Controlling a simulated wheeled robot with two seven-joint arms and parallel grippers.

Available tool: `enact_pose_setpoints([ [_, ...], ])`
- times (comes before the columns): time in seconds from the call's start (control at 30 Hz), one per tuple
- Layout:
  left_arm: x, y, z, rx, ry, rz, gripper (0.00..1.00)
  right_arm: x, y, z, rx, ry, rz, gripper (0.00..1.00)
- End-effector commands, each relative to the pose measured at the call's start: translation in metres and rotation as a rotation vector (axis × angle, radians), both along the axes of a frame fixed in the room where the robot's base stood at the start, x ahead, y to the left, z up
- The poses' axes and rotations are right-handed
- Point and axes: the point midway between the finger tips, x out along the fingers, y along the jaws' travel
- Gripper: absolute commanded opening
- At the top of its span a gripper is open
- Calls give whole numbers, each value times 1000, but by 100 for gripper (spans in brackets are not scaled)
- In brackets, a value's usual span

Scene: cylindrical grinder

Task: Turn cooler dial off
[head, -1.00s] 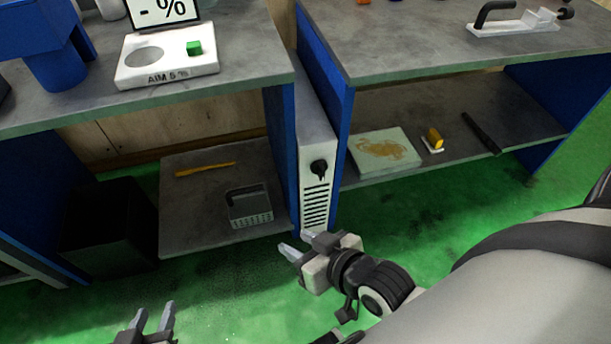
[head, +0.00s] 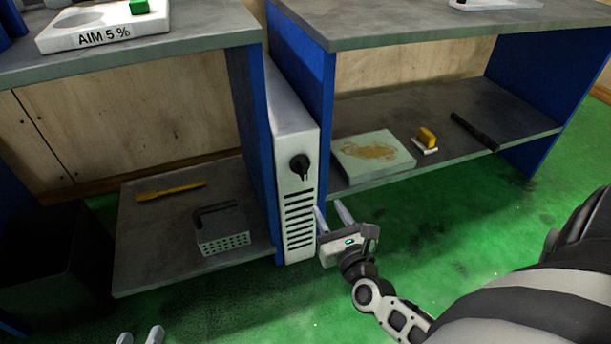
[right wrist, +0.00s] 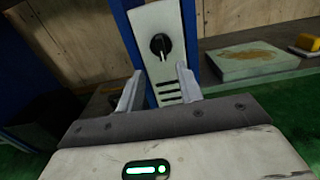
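The cooler (head: 297,190) is a narrow white unit with dark vent slots, standing between two blue table legs. Its black dial (head: 300,166) sits on the front face above the slots. In the right wrist view the dial (right wrist: 160,46) lies ahead of the fingertips, with a pale mark line running roughly vertically. My right gripper (head: 333,211) is open and empty, below and to the right of the dial, not touching it. In the right wrist view its two fingers (right wrist: 158,82) are spread apart. My left gripper (head: 140,337) shows only its fingertips at the bottom edge, apart, with nothing visible between them.
The left shelf holds a yellow tool (head: 171,191) and a grey perforated box with a handle (head: 222,229). The right shelf holds a stained board (head: 373,158), a yellow block (head: 427,137) and a black bar (head: 474,131). A black bin (head: 55,250) stands at left. Green floor before the cooler is open.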

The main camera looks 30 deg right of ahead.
Motion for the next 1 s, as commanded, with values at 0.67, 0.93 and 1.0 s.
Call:
enact_pose_setpoints([
  [0.67, -1, -4, 11, -46, -80, -6, 36, 129, -30, 0, -2, 0, 3, 36],
  [0.93, -2, -6, 12, -69, -77, -5, 36, 146, -34, 0, -4, 4, 4, 36],
  [1.0, -2, -6, 12, -71, -78, -6, 36, 147, -34, 0, -4, 4, 4, 36],
])
